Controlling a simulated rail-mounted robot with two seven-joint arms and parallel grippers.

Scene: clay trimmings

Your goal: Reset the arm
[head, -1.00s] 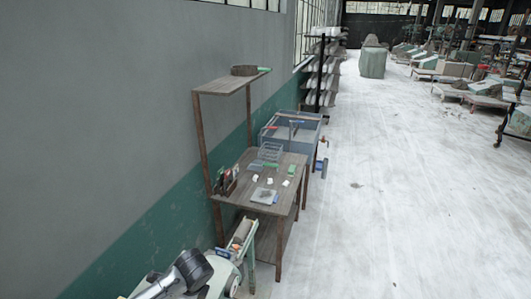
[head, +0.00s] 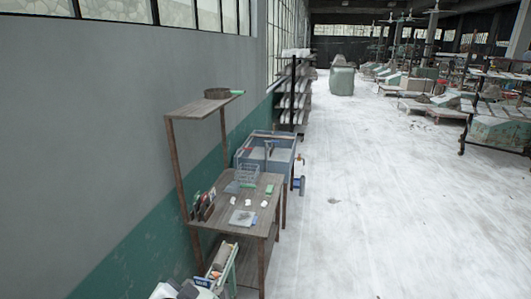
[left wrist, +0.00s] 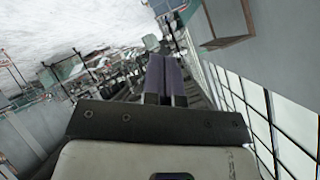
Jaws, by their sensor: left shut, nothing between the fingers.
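My left gripper (left wrist: 166,78) shows in the left wrist view, with its two purple-grey fingers side by side and nothing between them. It is shut and empty, held up in the air with the room, wall and windows behind it. In the head view I cannot make out either gripper. Only a small pale and dark part, likely of my own arm, shows at the bottom edge. My right gripper is in neither view.
A wooden workbench (head: 221,219) with a wire basket (head: 247,176), a grey board (head: 242,217) and small white pieces stands along the wall. A shelf (head: 200,107) rises above it. A blue-grey tub (head: 264,143) stands behind. The floor (head: 370,220) to the right is clear.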

